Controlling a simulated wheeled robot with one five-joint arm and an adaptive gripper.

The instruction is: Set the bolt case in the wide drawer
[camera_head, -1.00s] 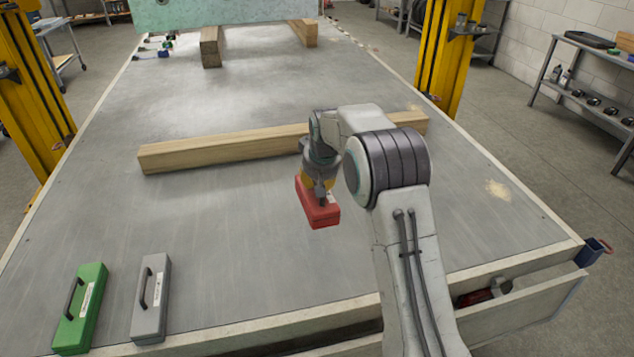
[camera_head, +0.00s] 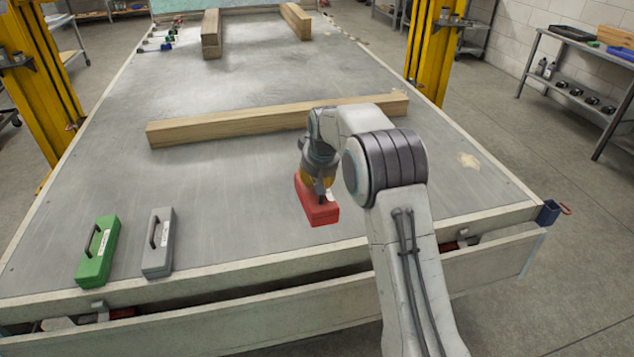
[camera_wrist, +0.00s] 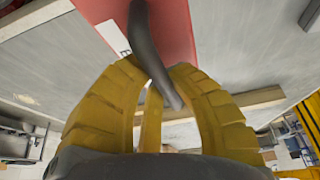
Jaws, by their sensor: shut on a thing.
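A red case (camera_head: 318,211) with a dark handle hangs from my gripper (camera_head: 320,188) above the front part of the trailer bed. In the wrist view the yellow fingers (camera_wrist: 160,90) are closed around the dark handle (camera_wrist: 150,45) of the red case (camera_wrist: 100,12). A green case (camera_head: 98,252) and a grey case (camera_head: 158,243) stand on the bed at the front left. A wide drawer (camera_head: 230,318) is pulled out along the front edge, below the bed. Its inside shows only as a narrow dark gap, with a few items at each end.
A long wooden beam (camera_head: 230,127) lies across the bed beyond my gripper. Two more beams lie farther back. A small blue box (camera_head: 549,212) is at the bed's right front corner. Yellow posts stand on both sides. The bed between beam and front edge is mostly clear.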

